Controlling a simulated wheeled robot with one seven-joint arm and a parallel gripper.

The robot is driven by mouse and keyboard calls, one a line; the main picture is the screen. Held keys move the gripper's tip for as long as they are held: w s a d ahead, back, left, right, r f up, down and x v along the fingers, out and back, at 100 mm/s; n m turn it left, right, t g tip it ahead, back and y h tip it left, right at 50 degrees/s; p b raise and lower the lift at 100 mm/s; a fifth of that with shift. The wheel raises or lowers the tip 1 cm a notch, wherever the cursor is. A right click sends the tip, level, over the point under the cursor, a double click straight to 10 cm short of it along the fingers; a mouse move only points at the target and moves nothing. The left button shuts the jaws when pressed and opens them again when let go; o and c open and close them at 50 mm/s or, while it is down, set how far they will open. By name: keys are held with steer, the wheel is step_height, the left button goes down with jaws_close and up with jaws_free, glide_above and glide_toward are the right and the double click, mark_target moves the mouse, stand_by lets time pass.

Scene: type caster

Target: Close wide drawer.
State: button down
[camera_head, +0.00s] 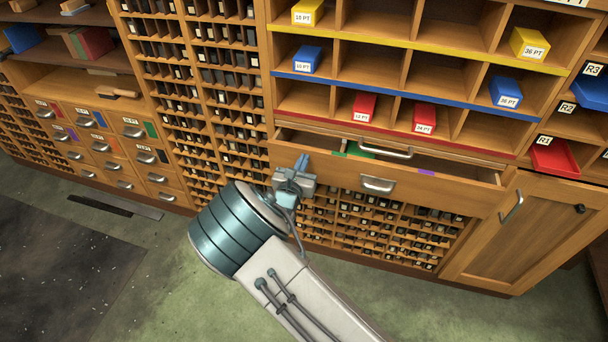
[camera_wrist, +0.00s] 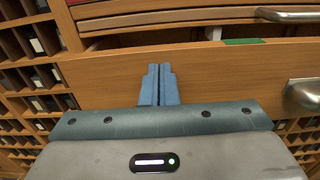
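The wide drawer (camera_head: 440,190) is pulled out below the cubby shelves, with a gap showing behind its wooden front. A metal cup handle (camera_head: 378,184) sits mid-front; it also shows at the right edge in the wrist view (camera_wrist: 303,96). My gripper (camera_head: 303,163) is at the left part of the drawer front. In the wrist view its two blue fingers (camera_wrist: 158,72) are together with nothing between them, pointing at the drawer's front panel (camera_wrist: 225,78). I cannot tell whether the fingertips touch the panel.
A thin panel with a bar handle (camera_head: 385,150) lies just above and behind the drawer. A cupboard door (camera_head: 520,235) stands at right, and small compartments (camera_head: 385,225) are below. Small labelled drawers (camera_head: 100,145) are at left. Green floor (camera_head: 470,315) in front is open.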

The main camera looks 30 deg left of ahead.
steer(key=w, duration=0.4)
steer(key=w+a+b, duration=0.1)
steer(key=w, duration=0.1)
steer(key=shift+w, duration=0.6)
steer(key=shift+w+r, duration=0.25)
steer(key=shift+r, duration=0.1)
